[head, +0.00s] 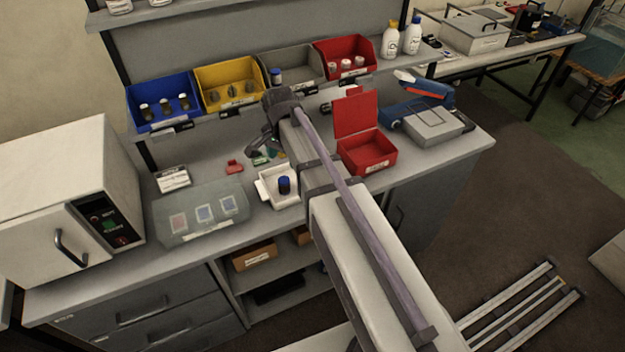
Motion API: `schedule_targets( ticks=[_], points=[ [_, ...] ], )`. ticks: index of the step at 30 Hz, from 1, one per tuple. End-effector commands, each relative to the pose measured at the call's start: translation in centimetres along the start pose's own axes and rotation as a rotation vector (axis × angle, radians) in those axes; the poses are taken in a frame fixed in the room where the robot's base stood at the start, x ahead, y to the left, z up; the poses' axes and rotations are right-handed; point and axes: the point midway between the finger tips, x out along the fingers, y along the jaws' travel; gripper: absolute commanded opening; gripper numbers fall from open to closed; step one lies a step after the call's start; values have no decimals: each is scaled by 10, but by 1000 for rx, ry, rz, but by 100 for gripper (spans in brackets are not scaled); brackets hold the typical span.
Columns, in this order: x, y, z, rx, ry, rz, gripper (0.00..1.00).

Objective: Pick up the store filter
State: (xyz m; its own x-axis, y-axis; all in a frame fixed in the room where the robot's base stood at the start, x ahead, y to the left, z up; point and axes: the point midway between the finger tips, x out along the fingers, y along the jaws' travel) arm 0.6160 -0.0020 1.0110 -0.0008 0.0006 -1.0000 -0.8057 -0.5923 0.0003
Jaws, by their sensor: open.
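I cannot tell for sure which thing is the store filter. A small dark cylinder with a blue top (277,76) stands in the grey bin (305,77) on the shelf above the bench. A similar blue-topped cylinder (285,185) stands upright in the white tray (264,190) on the bench. My gripper (257,153) is open, above the bench in front of the yellow bin, behind and left of the white tray. It appears empty. My arm reaches in from the lower right and hides part of the bench and shelf edge.
Blue (150,122), yellow (212,99) and red (327,79) bins line the shelf with small items. An open red box (367,165) stands right of my arm. A clear case (203,232) lies left of the white tray, and a white oven (75,165) stands farther left.

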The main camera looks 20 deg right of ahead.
Motion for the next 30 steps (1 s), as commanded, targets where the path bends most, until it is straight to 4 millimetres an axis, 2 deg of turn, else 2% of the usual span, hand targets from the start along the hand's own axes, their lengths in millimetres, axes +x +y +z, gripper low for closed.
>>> schedule_targets(
  ticks=[7, 15, 22, 30],
  points=[
    [6, 1, 1, 55, 0, 0, 67],
    [58, 1, 1, 53, 0, 0, 67],
    [63, 0, 1, 53, 0, 0, 67],
    [112, -2, 0, 52, 0, 0, 67]
  ],
)
